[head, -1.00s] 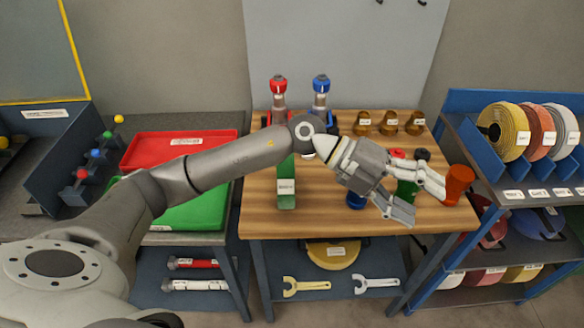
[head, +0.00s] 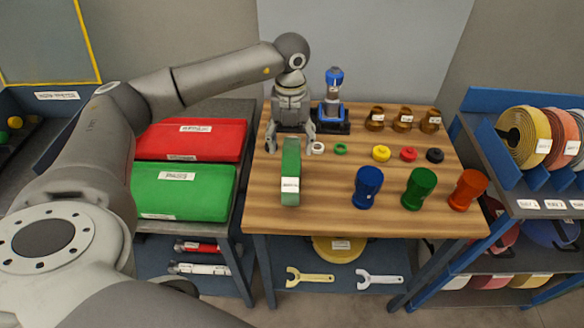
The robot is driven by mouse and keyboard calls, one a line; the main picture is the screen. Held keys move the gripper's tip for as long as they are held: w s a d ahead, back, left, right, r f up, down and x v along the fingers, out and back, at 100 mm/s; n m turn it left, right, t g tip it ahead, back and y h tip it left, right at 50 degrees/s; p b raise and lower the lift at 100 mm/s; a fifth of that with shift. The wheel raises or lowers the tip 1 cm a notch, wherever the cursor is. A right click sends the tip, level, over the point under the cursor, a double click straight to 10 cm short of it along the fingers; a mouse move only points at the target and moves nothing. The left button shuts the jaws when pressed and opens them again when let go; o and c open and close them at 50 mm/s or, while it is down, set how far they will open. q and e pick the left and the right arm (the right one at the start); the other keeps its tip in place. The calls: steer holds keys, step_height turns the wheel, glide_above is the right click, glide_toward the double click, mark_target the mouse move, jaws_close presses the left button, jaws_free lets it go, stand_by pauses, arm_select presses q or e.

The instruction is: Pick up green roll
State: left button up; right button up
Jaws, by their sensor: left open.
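The green roll (head: 290,168) stands on edge on the wooden table (head: 330,195), at its left side, with a white label facing me. My left gripper (head: 291,144) points down at the far end of the roll. It is open, with one finger to the left and one to the right of the roll's far top part. I cannot tell whether the fingers touch it. My right gripper is not in view.
Blue (head: 368,187), green (head: 419,188) and orange (head: 468,190) nozzles stand along the table's front right. Small caps and rings lie behind them. A blue-topped pump (head: 334,95) stands right of my gripper. Red (head: 190,140) and green (head: 183,191) cases lie to the left.

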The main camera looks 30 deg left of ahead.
arm_select(q)
steer(key=shift+f+p, duration=0.45)
steer(key=shift+f, duration=0.05)
steer(key=f, duration=0.1)
steer(key=f+p, duration=0.2)
steer(key=shift+s+d+f, duration=0.2)
steer(key=shift+d, duration=0.05)
steer(key=shift+w+f, duration=0.1)
steer(key=shift+f, duration=0.5)
jaws_close()
steer(key=shift+w+r, duration=0.1)
